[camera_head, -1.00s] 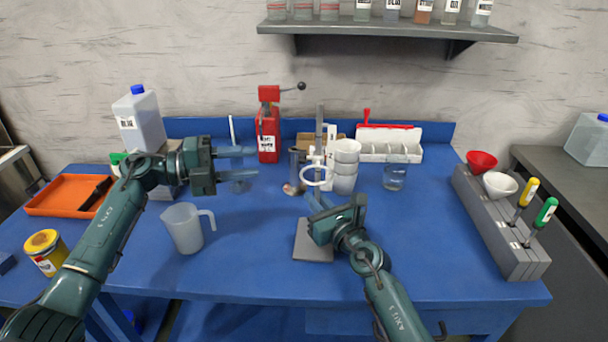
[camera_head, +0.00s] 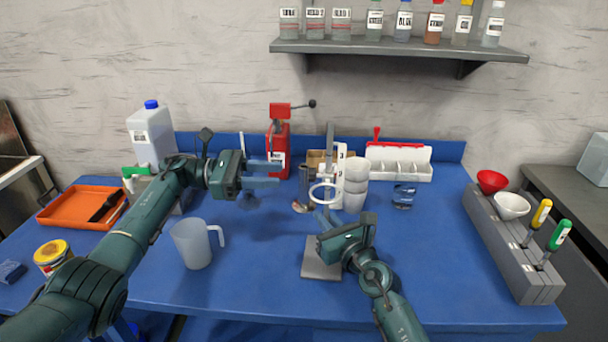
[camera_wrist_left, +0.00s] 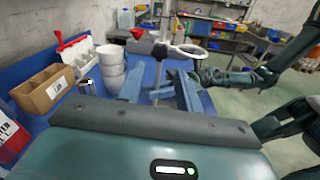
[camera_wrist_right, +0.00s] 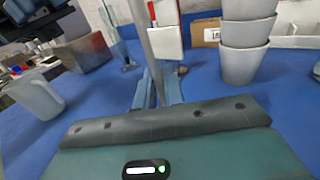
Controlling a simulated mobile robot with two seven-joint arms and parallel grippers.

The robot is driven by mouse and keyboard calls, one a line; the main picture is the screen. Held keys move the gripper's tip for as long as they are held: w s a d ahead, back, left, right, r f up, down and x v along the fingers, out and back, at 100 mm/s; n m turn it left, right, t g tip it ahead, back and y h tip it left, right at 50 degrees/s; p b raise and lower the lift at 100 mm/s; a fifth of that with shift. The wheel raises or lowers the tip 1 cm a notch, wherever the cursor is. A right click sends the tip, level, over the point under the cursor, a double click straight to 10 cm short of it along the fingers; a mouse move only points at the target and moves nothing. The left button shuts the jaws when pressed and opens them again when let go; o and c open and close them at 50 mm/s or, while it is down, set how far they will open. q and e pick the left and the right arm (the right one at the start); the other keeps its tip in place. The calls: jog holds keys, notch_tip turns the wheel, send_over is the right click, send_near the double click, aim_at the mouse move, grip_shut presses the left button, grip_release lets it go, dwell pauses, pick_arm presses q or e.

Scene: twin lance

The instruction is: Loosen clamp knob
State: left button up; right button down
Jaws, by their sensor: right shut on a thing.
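The stand has a grey base plate (camera_head: 320,260), an upright rod (camera_head: 330,138) and a white ring clamp (camera_head: 322,193). In the left wrist view the ring (camera_wrist_left: 188,50) sticks out to the right of the rod. My right gripper (camera_head: 327,217) is below the ring, shut on the rod. The rod (camera_wrist_right: 146,45) also runs between its fingers in the right wrist view. My left gripper (camera_head: 279,173) is open and empty, left of the stand; in its wrist view the clamp lies ahead between the fingers.
Stacked white cups (camera_head: 355,180) stand just right of the ring. A dark cylinder (camera_head: 304,183) is close on its left. A red device (camera_head: 279,145) stands behind. A clear jug (camera_head: 192,245) stands at front left. The table (camera_head: 430,270) is bare at front right.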

aim_at(316, 175)
pick_arm(q)
jog(key=d, duration=0.7)
jog(key=shift+w+d, duration=0.15)
jog(key=shift+d, duration=0.15)
jog(key=shift+c, duration=0.5)
jog(key=c, duration=0.6)
